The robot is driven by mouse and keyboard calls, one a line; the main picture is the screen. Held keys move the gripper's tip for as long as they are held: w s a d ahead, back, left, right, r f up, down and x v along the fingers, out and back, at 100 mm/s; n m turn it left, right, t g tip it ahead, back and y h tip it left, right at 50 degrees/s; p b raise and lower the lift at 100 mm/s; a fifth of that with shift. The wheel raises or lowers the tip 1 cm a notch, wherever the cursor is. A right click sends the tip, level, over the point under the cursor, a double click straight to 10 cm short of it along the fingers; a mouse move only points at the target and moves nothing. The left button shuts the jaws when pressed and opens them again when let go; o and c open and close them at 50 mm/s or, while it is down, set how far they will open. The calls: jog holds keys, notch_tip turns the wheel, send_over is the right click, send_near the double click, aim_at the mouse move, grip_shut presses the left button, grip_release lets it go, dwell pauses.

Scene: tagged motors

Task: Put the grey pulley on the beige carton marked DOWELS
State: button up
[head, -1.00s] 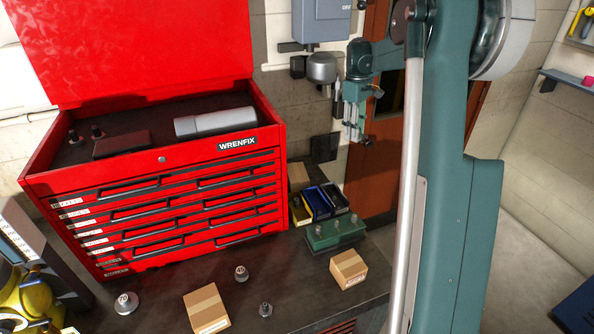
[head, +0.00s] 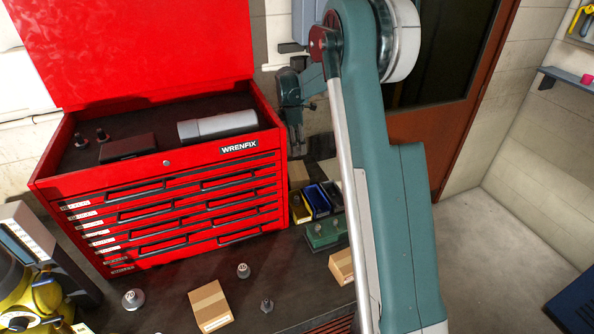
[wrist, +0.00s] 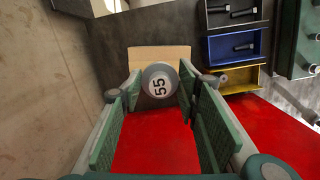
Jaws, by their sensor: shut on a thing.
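My gripper (wrist: 159,100) is shut on a grey round part marked 55, which looks like the grey pulley (wrist: 158,72). In the head view my gripper (head: 297,142) is raised just right of the red tool chest; the pulley cannot be made out there. In the wrist view a beige carton (wrist: 158,54) lies beyond and below the pulley, with a gap I cannot judge. Beige cartons also show in the head view: one behind the bins (head: 298,176), one at the front of the bench (head: 210,306), one on the right (head: 341,266). I cannot read DOWELS on any.
The red tool chest (head: 180,210) stands open at left, close to my gripper. Yellow, blue and black bins (head: 317,200) and a green block (head: 325,233) are beside the right carton. Tagged grey parts (head: 133,299) stand on the dark bench, with clear patches between.

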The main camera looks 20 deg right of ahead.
dwell(0.3)
send_over(298, 170)
jog(key=shift+a+f, duration=0.15)
jog(key=shift+f, duration=1.45)
jog(key=shift+a+f, duration=0.1)
jog(key=shift+f, duration=1.45)
jog(key=shift+f+p, duration=0.3)
jog(key=shift+f, duration=1.6)
jog(key=shift+f, duration=0.1)
jog(key=o, duration=0.9)
jog(key=r, duration=0.4)
jog(key=a+r, duration=0.1)
jog(key=r, duration=0.7)
jog(key=shift+w+a+r, duration=0.1)
jog(key=shift+a, duration=0.1)
